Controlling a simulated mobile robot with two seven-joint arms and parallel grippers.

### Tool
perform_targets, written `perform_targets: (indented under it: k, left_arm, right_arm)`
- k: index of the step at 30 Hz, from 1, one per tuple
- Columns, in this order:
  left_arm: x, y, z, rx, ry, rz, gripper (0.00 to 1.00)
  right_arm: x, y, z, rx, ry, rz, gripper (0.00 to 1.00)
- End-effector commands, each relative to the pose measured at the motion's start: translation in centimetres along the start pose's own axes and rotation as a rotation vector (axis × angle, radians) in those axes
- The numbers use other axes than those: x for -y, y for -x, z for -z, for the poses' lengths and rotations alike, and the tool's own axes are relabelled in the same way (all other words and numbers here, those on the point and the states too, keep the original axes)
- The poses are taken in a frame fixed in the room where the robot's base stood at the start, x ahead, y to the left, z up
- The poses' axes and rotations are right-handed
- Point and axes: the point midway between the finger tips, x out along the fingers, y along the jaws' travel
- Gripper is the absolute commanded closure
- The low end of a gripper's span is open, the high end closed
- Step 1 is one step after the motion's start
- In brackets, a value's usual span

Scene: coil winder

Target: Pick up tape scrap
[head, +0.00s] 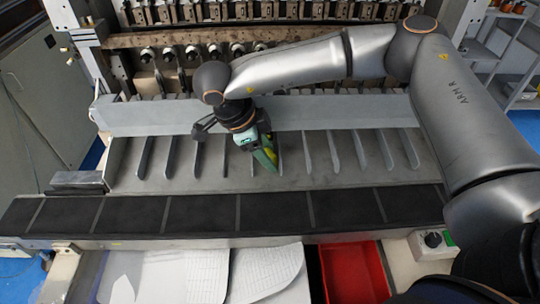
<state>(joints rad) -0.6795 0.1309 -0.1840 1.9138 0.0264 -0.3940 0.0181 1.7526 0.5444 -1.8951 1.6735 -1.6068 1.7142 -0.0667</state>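My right gripper (264,159) reaches down over the sloped grey tray (330,178), between its upright metal dividers. Green and yellow-green parts show at its fingers. I cannot tell whether any of this is tape scrap or only the fingers themselves. The gap between the fingertips is not visible, so I cannot tell whether it is open or shut. No separate piece of tape scrap is clearly visible; the hand and wrist hide part of the tray. My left gripper is not in view.
A dark segmented strip (270,211) runs along the tray's front. Below it are white papers (195,275), a red bin (355,272) and a knob (432,240). The winder's row of spindles (190,52) stands behind a grey bar (350,112). Shelves (505,50) stand at right.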

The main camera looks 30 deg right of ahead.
Motion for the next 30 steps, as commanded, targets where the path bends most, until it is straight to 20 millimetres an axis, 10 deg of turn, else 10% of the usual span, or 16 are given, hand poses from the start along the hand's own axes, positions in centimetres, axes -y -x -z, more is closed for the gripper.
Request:
perform_targets:
  k: [8, 20, 30]
  left_arm:
    - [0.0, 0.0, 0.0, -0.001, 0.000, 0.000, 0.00]
    - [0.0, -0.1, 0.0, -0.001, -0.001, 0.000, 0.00]
    - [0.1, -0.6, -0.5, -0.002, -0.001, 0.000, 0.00]
  right_arm:
    - [0.0, 0.0, 0.0, 0.000, 0.000, 0.001, 0.99]
    - [0.2, 0.9, 0.3, 0.001, -0.001, 0.002, 1.00]
    - [-1.7, 6.2, 1.9, 0.004, 0.003, 0.004, 1.00]
